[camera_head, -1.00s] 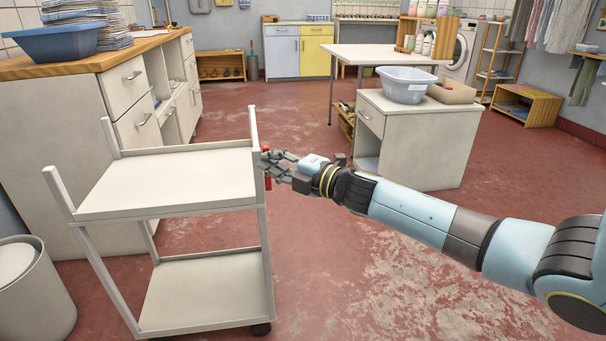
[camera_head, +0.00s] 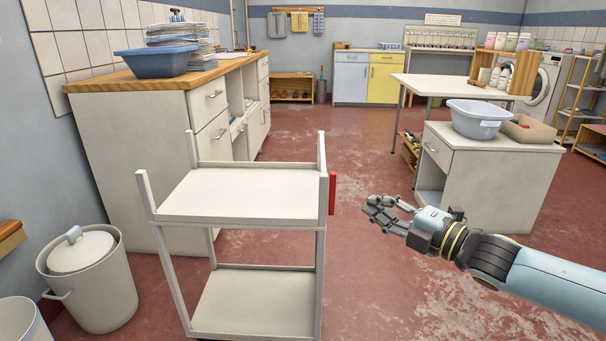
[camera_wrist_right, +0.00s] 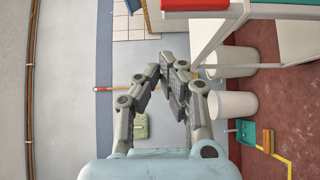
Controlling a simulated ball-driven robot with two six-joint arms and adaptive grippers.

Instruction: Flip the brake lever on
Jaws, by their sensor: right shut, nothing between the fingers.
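The brake lever (camera_head: 332,193) is a red bar standing upright against the outer face of the right post of a white two-shelf cart (camera_head: 240,216). A red part (camera_wrist_right: 194,4) also shows at the top edge of the right wrist view, beside the white cart frame. My right gripper (camera_head: 374,210) is to the right of the lever, clear of it, with its fingers pointing left. Its fingers (camera_wrist_right: 166,64) are shut and empty in the right wrist view. My left gripper is in neither view.
A lidded bin (camera_head: 88,285) stands left of the cart. A counter (camera_head: 150,135) with a blue basin (camera_head: 160,61) is behind it. A cabinet (camera_head: 497,185) with a grey tub (camera_head: 480,118) stands behind my right arm. Red floor is open between cart and cabinet.

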